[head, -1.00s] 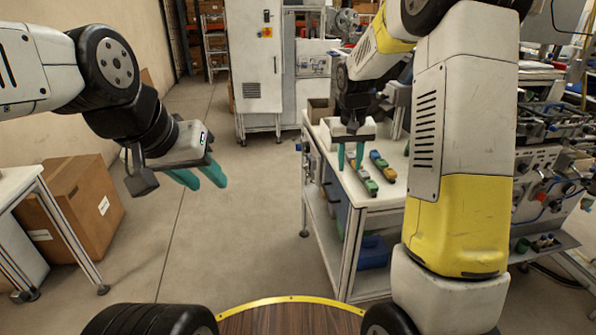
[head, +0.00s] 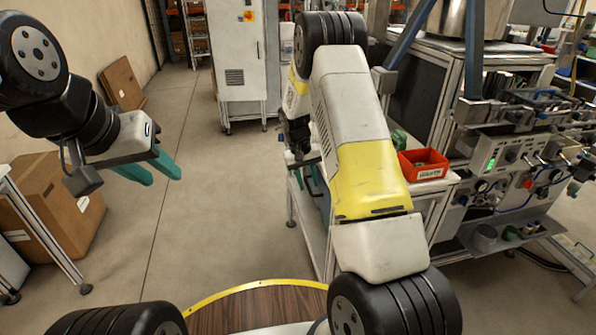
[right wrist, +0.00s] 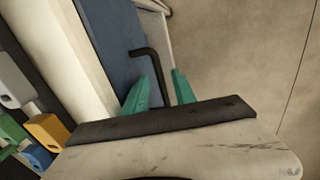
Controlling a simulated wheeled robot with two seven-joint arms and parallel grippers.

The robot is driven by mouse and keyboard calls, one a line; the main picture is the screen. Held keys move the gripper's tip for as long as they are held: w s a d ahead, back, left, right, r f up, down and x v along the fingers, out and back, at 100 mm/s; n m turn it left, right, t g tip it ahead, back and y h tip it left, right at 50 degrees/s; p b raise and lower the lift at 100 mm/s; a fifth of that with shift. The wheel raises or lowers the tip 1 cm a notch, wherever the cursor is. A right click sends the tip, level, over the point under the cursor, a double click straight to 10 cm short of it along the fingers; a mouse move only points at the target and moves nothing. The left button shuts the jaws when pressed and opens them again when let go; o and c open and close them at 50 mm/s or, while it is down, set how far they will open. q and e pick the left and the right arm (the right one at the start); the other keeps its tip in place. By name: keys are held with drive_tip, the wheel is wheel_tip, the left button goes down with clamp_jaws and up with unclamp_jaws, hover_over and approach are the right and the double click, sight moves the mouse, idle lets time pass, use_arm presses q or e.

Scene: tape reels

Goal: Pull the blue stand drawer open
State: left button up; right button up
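The blue drawer front (right wrist: 112,35) of the stand fills the upper left of the right wrist view. Its black bar handle (right wrist: 154,66) stands out from it. My right gripper (right wrist: 160,90) is open, and the handle's bar shows between its two teal fingers. I cannot tell whether either finger touches the bar. In the head view my right gripper (head: 310,173) is at the stand's left side, partly hidden by my own arm. My left gripper (head: 150,168) is open and empty over the floor at left, far from the stand.
A red bin (head: 424,165) sits on the stand's top. Several coloured blocks (right wrist: 48,130) show at the left of the right wrist view. A cardboard box (head: 58,205) stands at left. The floor between box and stand is clear. A machine bench (head: 500,185) is at right.

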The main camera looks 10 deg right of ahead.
drive_tip(key=shift+d+f, duration=0.1)
drive_tip(key=shift+f, duration=0.2)
clamp_jaws()
idle(1.3)
